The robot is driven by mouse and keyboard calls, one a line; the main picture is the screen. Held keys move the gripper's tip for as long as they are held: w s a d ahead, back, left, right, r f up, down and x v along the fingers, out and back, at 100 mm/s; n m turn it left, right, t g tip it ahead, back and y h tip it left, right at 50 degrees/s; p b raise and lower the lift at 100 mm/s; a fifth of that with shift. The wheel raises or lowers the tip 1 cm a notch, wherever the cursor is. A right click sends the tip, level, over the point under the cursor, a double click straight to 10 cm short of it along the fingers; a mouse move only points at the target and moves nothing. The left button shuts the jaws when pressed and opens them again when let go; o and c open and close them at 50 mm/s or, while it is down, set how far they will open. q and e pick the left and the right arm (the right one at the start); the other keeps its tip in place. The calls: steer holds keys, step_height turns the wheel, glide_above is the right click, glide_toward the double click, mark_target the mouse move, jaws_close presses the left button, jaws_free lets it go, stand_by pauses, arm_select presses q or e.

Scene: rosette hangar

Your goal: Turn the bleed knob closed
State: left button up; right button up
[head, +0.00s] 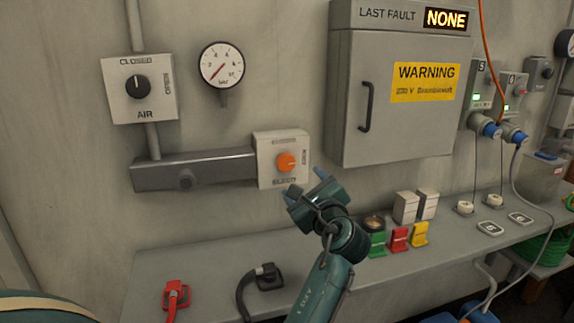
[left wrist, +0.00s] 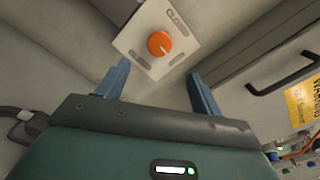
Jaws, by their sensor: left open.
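The bleed knob (head: 286,162) is a round orange knob on a pale square plate (head: 265,174) marked BLEED, at the right end of a grey wall duct. The knob also shows in the left wrist view (left wrist: 159,43), with a small pale mark toward its lower right; a CLOSED label is on the plate's upper right there. My left gripper (head: 307,183) is just below and right of the plate in the head view. In the left wrist view its blue fingers (left wrist: 159,70) are wide apart and empty, with the knob ahead between them. My right gripper is in neither view.
An AIR knob plate (head: 145,108) and a pressure gauge (head: 222,65) are up left. A grey cabinet (head: 350,110) with a handle juts out at upper right. A shelf (head: 215,265) below carries red and black connectors and several coloured blocks.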

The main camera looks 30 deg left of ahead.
mark_target(287, 164)
arm_select(q)
steer(key=p+x, duration=0.1)
steer(key=x, duration=0.9)
steer(key=shift+w+a, duration=0.25)
steer(key=shift+a, duration=0.05)
steer(key=shift+w+a, duration=0.35)
steer(key=shift+a, duration=0.05)
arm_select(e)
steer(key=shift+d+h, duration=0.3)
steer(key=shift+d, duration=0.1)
arm_select(q)
steer(key=shift+c, duration=0.6)
steer(key=c, duration=0.9)
steer(key=shift+o, duration=0.2)
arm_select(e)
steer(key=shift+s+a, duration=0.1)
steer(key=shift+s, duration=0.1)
